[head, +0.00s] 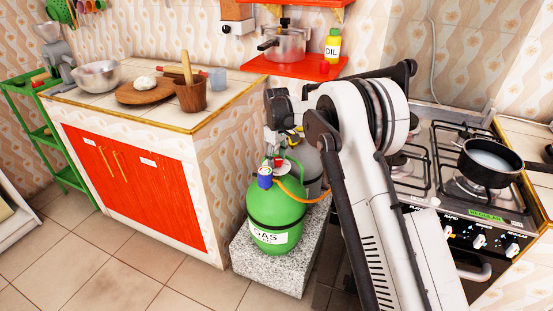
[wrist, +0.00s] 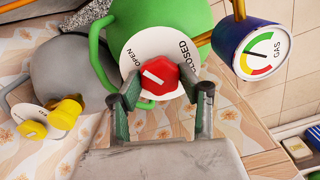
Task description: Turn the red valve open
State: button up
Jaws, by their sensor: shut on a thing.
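The red valve (wrist: 158,78) is a faceted knob with a short white mark, slanting from upper left to lower right. It sits on a white dial plate (wrist: 150,42) with OPEN at the left and CLOSED at the upper right. The plate is on top of the green gas cylinder (head: 275,220), which also fills the top of the wrist view (wrist: 200,20). My gripper (wrist: 162,80) has one finger on each side of the valve and is shut on it. In the head view my gripper (head: 275,145) is above the cylinder, and the valve is mostly hidden.
A blue gauge marked GAS (wrist: 258,50) stands right of the valve. A grey cylinder (wrist: 60,75) with a yellow knob (wrist: 67,115) is at the left. The green cylinder stands on a stone block (head: 250,262) between the counter (head: 150,190) and the stove (head: 450,225).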

aim_at(276, 160)
dwell(0.4)
jog(key=o, duration=1.2)
jog(key=shift+c, duration=0.2)
notch_tip(276, 160, up, 12)
